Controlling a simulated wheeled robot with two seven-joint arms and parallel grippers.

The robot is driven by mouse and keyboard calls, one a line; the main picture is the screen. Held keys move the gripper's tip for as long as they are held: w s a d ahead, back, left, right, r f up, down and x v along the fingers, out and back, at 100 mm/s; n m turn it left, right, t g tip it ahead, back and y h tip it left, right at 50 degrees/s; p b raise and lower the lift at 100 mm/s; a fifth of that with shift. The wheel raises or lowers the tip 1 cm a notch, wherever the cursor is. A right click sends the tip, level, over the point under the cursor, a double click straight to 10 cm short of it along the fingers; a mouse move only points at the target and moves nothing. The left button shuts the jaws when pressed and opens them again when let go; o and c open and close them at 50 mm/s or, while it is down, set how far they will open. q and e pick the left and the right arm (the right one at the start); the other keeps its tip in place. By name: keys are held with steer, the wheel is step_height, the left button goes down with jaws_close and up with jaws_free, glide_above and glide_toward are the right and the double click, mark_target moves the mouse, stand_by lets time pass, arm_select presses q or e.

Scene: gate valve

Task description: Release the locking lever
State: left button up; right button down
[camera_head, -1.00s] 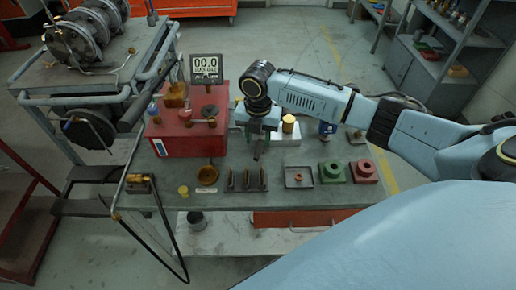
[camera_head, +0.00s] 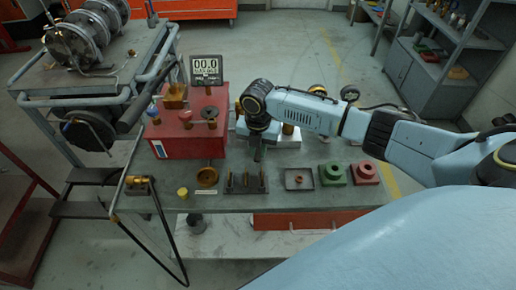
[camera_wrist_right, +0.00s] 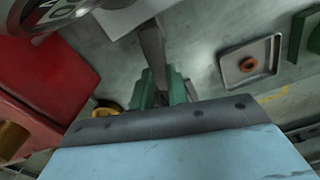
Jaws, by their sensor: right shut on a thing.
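My right gripper (camera_head: 258,152) reaches down over the grey bench, just right of the red box (camera_head: 180,140). In the right wrist view, my right gripper (camera_wrist_right: 165,88) is shut on a grey bar, which I take to be the locking lever (camera_wrist_right: 152,48). The bar runs from a pale block at the top edge down to greenish pieces at the jaws. The jaws hide its lower end. In the head view my arm and gripper hide most of the lever and its mount. My left gripper is not in view.
The bench (camera_head: 225,204) holds a dark rack (camera_head: 245,188), a square tray (camera_head: 299,180), a green block (camera_head: 332,174) and a red block (camera_head: 364,173) in front. A display (camera_head: 206,69) stands behind the red box. A hose and frame stand at the bench's left end.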

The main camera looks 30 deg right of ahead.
steer(key=shift+s+d+r+n+p, duration=0.15)
steer(key=shift+r+n+p, duration=0.05)
steer(key=shift+n+p, duration=0.45)
steer(key=shift+s+d+f+n+p, duration=0.1)
steer(key=shift+d+n+p, duration=0.1)
steer(key=shift+n, duration=0.3)
steer(key=shift+s+d+f+n+p, duration=0.1)
steer(key=shift+n+p, duration=0.1)
steer(key=shift+n, duration=0.25)
steer(key=c, duration=1.4)
jaws_free()
steer(key=shift+o, duration=0.2)
step_height(320, 180, up, 14)
steer(key=p, duration=0.1)
steer(key=shift+f, duration=0.25)
